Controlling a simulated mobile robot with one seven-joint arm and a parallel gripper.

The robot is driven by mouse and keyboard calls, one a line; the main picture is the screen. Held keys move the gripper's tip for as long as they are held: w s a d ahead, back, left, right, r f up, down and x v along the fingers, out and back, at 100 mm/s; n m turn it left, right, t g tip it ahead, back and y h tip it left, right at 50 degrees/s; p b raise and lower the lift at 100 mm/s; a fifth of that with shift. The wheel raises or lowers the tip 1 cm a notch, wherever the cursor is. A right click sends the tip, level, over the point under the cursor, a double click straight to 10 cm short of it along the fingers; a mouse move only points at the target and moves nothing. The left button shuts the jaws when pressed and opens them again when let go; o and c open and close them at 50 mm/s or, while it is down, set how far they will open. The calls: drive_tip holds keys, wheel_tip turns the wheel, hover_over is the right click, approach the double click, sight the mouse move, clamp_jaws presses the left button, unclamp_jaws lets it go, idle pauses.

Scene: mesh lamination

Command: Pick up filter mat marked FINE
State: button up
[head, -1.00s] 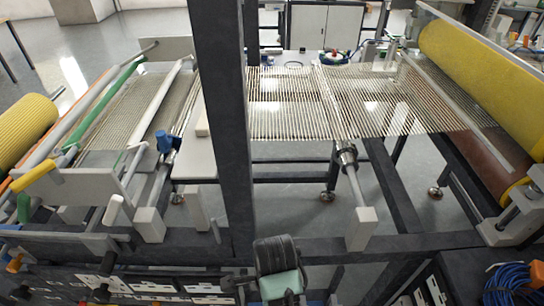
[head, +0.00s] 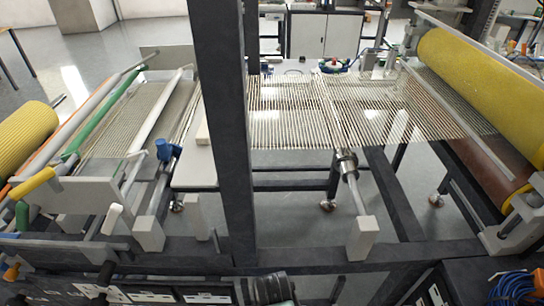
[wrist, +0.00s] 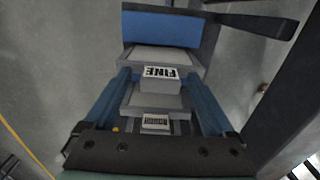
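In the wrist view a white label reading FINE (wrist: 160,73), rotated in the picture, sits on a pale grey block (wrist: 160,87). A wider pale slab (wrist: 160,57) lies directly behind it. Which of these is the filter mat itself I cannot tell for sure. My gripper (wrist: 158,76) shows as a dark bolted bar with a long blue finger on each side. The fingers are apart, with the labelled block in the space between them. Whether they touch it cannot be told. The head view does not show the gripper or the labelled block.
A second label (wrist: 156,122), too small to read, is below the first. A blue block (wrist: 160,29) is behind the slab. The head view shows a dark upright post (head: 224,130), a yellow roller (head: 485,95) at right and a thread web (head: 300,115).

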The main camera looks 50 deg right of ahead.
clamp_jaws()
drive_tip(key=shift+r, duration=0.1)
idle(0.4)
